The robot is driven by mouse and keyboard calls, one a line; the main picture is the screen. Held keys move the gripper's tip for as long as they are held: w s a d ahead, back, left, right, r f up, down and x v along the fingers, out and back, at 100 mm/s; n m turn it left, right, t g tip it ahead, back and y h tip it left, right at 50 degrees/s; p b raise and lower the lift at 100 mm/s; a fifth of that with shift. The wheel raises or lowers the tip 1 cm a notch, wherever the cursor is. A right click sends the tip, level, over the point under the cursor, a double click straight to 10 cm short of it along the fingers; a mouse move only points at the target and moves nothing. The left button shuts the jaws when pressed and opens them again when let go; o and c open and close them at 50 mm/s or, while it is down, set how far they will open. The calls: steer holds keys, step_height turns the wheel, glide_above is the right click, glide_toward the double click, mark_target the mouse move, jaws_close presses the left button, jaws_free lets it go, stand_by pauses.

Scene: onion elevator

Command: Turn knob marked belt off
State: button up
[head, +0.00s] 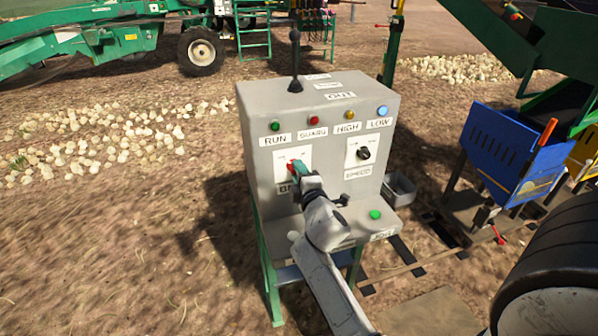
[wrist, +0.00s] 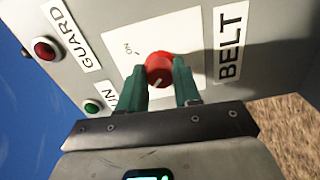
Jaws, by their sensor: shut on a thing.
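The belt knob is a red round knob (wrist: 159,69) on a white plate, beside the BELT label (wrist: 231,41) in the wrist view. My gripper (wrist: 161,84) has its two green fingers closed on either side of the knob. A white pointer line shows on the knob's face. The letters ON are readable on the plate; the other marking is hidden or too small to read. In the head view my gripper (head: 297,172) reaches the left knob of the grey control box (head: 320,115) and covers much of the knob and its label.
A black speed knob (head: 363,153) sits right of the belt knob. RUN, GUARD, HIGH and LOW lamps line the top of the panel. A black lever (head: 295,60) rises from the box top. A green button (head: 375,214) is on the lower ledge. A blue hopper (head: 510,150) stands right.

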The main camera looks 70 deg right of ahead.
steer(key=shift+f+n, duration=0.1)
steer(key=shift+n, duration=0.5)
steer(key=o, duration=1.1)
steer(key=shift+c, duration=0.2)
steer(key=b+v, duration=0.3)
steer(key=v, duration=0.8)
steer(key=shift+d, duration=0.1)
steer(key=s+a+f+m+g+y, duration=0.2)
steer(key=a+f+m+g+y, duration=0.5)
steer(key=a+f, duration=0.65)
steer(key=s+a+f+m+g+y, duration=0.1)
steer(key=s+a+f+y, duration=0.2)
steer(key=a, duration=0.3)
steer(key=s+a+f+g+y, duration=0.2)
steer(key=s+a+f+y, duration=0.1)
steer(key=a, duration=0.4)
steer(key=shift+s+a+m+g+y, duration=0.3)
steer(key=shift+s+m, duration=0.1)
steer(key=shift+s, duration=0.45)
